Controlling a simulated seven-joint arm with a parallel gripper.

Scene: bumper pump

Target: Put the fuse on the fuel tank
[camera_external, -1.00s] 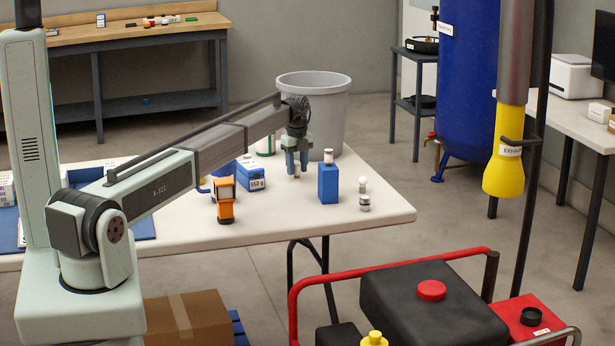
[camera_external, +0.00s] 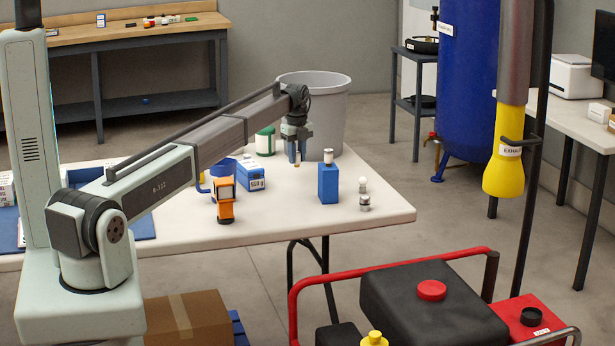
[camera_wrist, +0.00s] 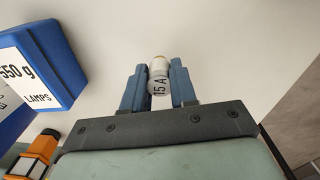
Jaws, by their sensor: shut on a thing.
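My gripper (camera_external: 297,150) is shut on a small white fuse (camera_wrist: 159,78) marked "15 A", held upright between the two blue fingers in the wrist view. In the external view the fuse's lower end (camera_external: 297,163) shows just below the fingers, above the white table (camera_external: 270,225). The black fuel tank (camera_external: 400,295) with a red cap (camera_external: 431,290) sits in a red-framed machine at the front right, well away from my gripper.
A blue box (camera_external: 328,185) with a small cylinder on top stands right of my gripper. A small lamp (camera_external: 364,194), an orange device (camera_external: 225,198) and a blue lamps box (camera_external: 250,177) are nearby. A grey bin (camera_external: 330,110) stands behind. A yellow-ended exhaust pipe (camera_external: 503,165) hangs at the right.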

